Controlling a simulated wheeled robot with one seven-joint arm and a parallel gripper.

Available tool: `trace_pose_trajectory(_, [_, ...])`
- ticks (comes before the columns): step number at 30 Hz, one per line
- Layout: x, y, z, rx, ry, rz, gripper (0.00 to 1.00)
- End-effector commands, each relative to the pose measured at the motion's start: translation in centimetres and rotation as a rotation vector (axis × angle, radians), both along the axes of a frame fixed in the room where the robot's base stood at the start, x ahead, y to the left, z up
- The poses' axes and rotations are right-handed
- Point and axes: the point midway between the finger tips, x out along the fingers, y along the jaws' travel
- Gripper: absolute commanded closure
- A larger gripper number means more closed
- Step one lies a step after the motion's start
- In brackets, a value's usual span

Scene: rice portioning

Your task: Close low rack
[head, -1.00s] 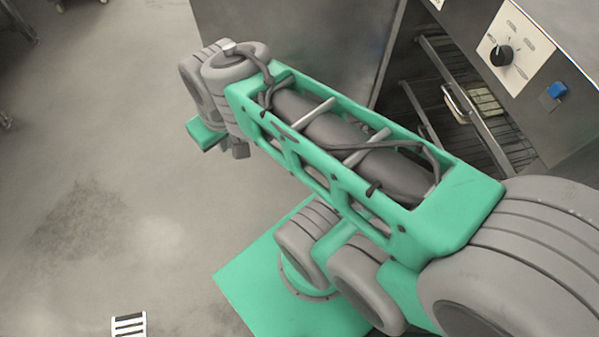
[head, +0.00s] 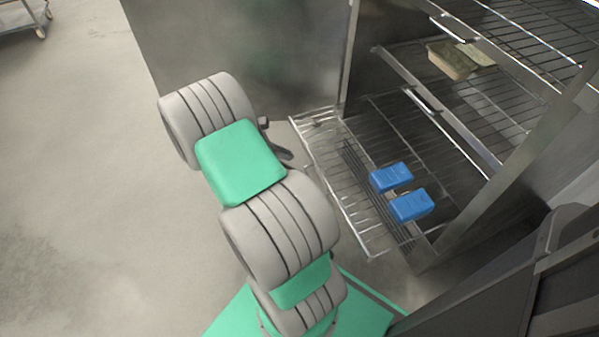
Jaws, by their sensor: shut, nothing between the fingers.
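The low rack (head: 322,158) is a wire shelf at the bottom of the open steel cabinet. It sticks out of the cabinet toward the left, with its front edge over the floor. Two blue blocks (head: 391,177) lie on it toward the cabinet side. My gripper (head: 281,147) shows only as small dark parts behind my green and grey arm links, just left of the rack's front edge. It is shut and holds nothing. I cannot tell whether it touches the rack.
The upper racks (head: 480,60) are inside the cabinet; one bears a tan container (head: 450,60). A steel door or panel (head: 240,50) stands at the back left. The floor on the left is open, with a wheeled cart (head: 25,18) at the far corner.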

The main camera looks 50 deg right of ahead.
Motion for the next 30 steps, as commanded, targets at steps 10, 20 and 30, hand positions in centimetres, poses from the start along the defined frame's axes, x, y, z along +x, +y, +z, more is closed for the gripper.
trace_pose_trajectory(10, [-2.2, -3.6, -4.5, 0.002, -0.001, -0.001, 1.0])
trace_pose_trajectory(20, [-3.4, -5.8, -6.6, 0.001, -0.003, 0.002, 1.0])
trace_pose_trajectory(30, [-3.4, -5.7, -6.5, 0.002, -0.003, 0.004, 1.0])
